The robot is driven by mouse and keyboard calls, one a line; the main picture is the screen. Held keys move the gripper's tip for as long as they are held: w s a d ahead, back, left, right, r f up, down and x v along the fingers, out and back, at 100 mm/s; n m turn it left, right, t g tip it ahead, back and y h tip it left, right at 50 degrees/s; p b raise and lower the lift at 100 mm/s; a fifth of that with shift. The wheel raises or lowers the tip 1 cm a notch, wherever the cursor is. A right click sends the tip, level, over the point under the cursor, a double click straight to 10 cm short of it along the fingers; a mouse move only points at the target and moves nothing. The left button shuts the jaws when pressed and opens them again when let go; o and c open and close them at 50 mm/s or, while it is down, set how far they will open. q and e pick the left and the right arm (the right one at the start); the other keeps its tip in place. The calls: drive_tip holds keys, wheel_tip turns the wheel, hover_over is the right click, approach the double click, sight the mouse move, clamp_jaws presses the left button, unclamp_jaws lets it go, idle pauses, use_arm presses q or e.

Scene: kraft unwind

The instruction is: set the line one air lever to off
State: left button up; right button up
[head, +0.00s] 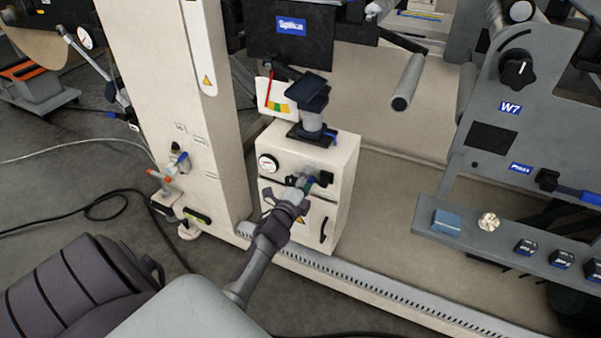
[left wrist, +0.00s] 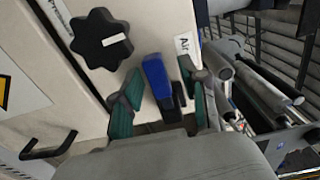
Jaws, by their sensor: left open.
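The blue air lever (left wrist: 157,82) is on the front of a cream cabinet, beside a label reading "Air" (left wrist: 184,44) in the left wrist view. My left gripper (left wrist: 163,92) is open, with one green-padded finger on each side of the lever. I cannot tell whether either finger touches it. In the head view my left gripper (head: 307,186) reaches the front of the cabinet (head: 333,160) and hides the lever there. My right gripper is not in view.
A black knob (left wrist: 101,39) sits left of the lever, and a black handle (left wrist: 48,146) is lower down.

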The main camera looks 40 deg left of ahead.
use_arm(q)
drive_tip(key=v, duration=1.1)
drive_tip(key=shift+s, duration=0.2)
drive_tip(key=shift+d, duration=0.15)
